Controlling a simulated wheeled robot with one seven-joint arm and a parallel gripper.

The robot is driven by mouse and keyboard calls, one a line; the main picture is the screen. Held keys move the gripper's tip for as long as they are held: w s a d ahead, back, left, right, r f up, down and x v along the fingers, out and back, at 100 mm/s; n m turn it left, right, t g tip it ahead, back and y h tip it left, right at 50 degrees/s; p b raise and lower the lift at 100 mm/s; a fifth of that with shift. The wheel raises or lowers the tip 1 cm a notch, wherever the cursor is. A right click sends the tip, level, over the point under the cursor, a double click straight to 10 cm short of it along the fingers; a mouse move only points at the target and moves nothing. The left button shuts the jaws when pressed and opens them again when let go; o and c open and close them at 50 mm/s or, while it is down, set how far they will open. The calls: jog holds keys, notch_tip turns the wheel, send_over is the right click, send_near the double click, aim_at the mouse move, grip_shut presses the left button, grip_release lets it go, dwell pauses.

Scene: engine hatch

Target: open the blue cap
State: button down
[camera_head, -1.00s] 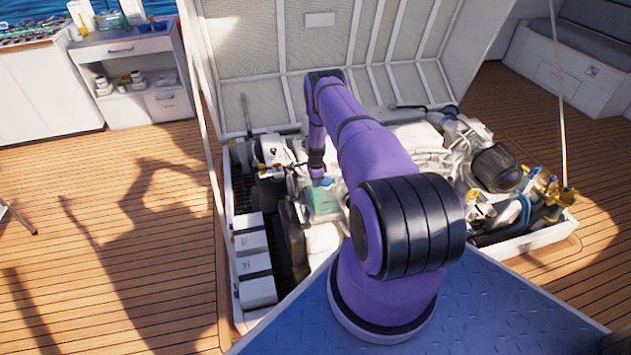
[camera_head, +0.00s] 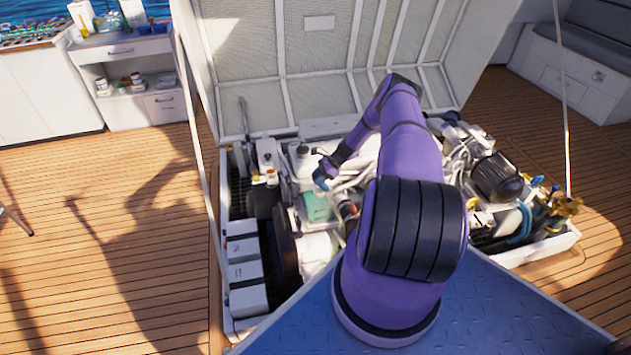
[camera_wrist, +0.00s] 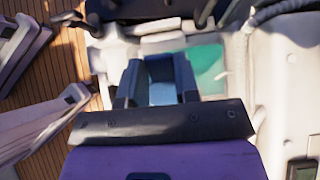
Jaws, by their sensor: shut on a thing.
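My gripper (camera_head: 321,178) is at the end of my purple arm, low over the engine bay and tilted. It is shut on the blue cap. In the wrist view the cap (camera_wrist: 162,92) shows as a light blue shape between the two dark fingers. The teal tank (camera_head: 317,208) lies just below the gripper in the head view. The tank also shows in the wrist view (camera_wrist: 210,66), behind and right of the fingers. I cannot tell whether the cap still touches the tank's opening.
The raised hatch lid (camera_head: 310,75) stands behind the bay. White boxes (camera_head: 243,260) line the left side. Engine parts, hoses and a dark round housing (camera_head: 497,178) lie at right. A thin strut (camera_head: 563,100) rises at right. The wooden deck (camera_head: 120,250) at left is clear.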

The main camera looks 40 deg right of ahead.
jog(key=shift+s+d+r+t+y, duration=0.2)
jog(key=shift+s+d+t+y, duration=0.15)
jog(key=shift+d+y, duration=0.2)
jog(key=shift+s+d+r+t+y, duration=0.2)
jog(key=shift+d+t+y, duration=0.2)
jog(key=shift+y, duration=0.25)
jog(key=shift+s+d+r, duration=0.1)
jog(key=shift+d+r, duration=0.05)
jog(key=shift+d, duration=0.05)
jog(key=shift+s+d, duration=0.45)
jog(key=shift+d, duration=0.2)
jog(key=shift+s+d, duration=0.4)
jog(key=shift+d, duration=0.25)
jog(key=shift+s, duration=0.1)
jog(key=c, duration=0.8)
grip_release()
jog(key=shift+c, duration=0.2)
